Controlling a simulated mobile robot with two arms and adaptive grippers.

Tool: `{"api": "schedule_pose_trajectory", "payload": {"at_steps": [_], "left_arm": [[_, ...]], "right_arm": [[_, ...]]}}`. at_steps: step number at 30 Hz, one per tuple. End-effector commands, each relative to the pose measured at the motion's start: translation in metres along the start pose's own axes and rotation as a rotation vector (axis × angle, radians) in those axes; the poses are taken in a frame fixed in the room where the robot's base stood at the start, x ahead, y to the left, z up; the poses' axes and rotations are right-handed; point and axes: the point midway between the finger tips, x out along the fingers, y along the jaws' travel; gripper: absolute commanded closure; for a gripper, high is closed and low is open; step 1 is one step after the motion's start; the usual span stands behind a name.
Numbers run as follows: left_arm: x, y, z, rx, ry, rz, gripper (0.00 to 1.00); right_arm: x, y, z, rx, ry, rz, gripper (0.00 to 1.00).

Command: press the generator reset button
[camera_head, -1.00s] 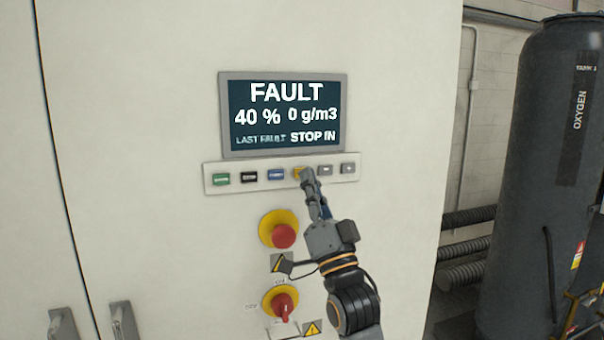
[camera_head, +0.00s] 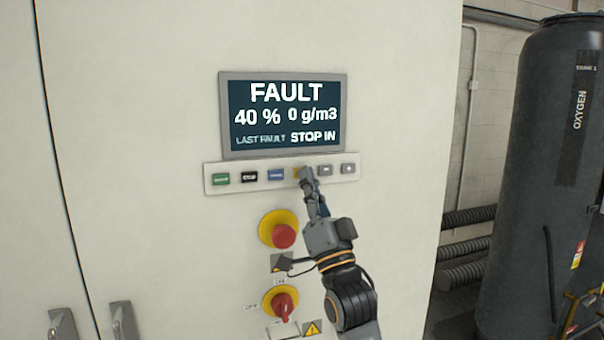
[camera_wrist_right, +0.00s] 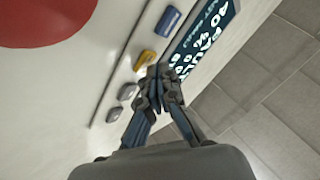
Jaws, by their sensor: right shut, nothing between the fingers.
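A button strip (camera_head: 212,190) runs below the screen on the pale cabinet, with green, black, blue, yellow and two grey buttons. Which one is the reset button cannot be read. My right gripper (camera_head: 307,172) is shut and empty, its fingertips at the yellow button (camera_head: 297,173), partly covering it. In the right wrist view the yellow button (camera_wrist_right: 145,59) sits just beside the fingertips (camera_wrist_right: 158,72); whether they touch cannot be told. The screen (camera_head: 283,115) reads FAULT, 40 %, 0 g/m3, LAST FAULT STOP IN. My left gripper is not in view.
A red mushroom button (camera_head: 284,236) on a yellow base and a red rotary switch (camera_head: 283,304) sit below the strip, left of my right arm. Door handles (camera_head: 124,322) are at lower left. A dark oxygen tank (camera_head: 545,190) stands right of the cabinet.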

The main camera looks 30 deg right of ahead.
Motion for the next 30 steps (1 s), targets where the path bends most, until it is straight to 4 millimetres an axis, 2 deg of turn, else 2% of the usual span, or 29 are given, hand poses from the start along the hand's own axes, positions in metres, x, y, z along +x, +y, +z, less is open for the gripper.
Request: {"api": "schedule_pose_trajectory", "payload": {"at_steps": [30], "left_arm": [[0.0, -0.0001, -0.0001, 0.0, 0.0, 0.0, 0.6]], "right_arm": [[0.0066, 0.005, 0.0051, -0.001, -0.001, 0.001, 1.0]]}}
